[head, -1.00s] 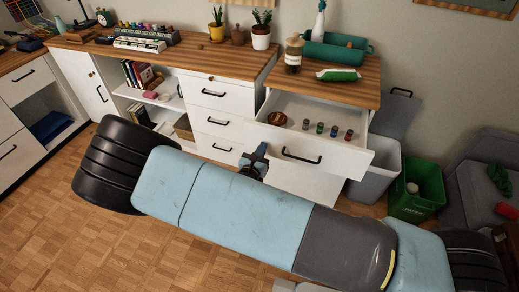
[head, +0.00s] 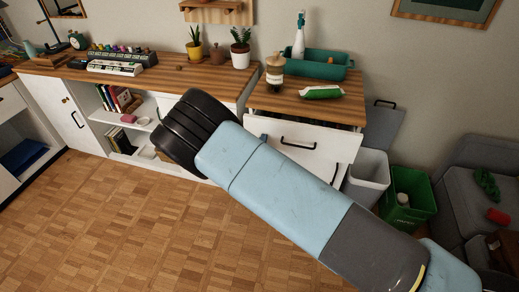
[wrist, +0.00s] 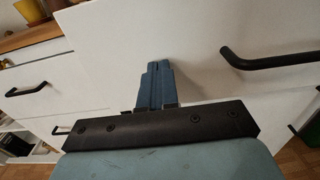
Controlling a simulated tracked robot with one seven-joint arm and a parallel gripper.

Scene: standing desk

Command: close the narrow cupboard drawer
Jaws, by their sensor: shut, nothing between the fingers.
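The narrow cupboard drawer (head: 335,145) has a white front with a black bar handle (head: 298,144). In the head view it stands slightly open, with a narrow dark gap below the wooden top. The drawer front (wrist: 215,25) and its handle (wrist: 268,60) fill the right of the wrist view. My gripper (wrist: 157,70) is shut and empty. Its blue fingers point at the white front, left of the handle; I cannot tell whether they touch it. In the head view my arm hides most of my gripper and the lower cupboard.
A grey bin (head: 368,170) and a green crate (head: 410,190) stand to the right. Open parquet floor (head: 120,220) lies in front.

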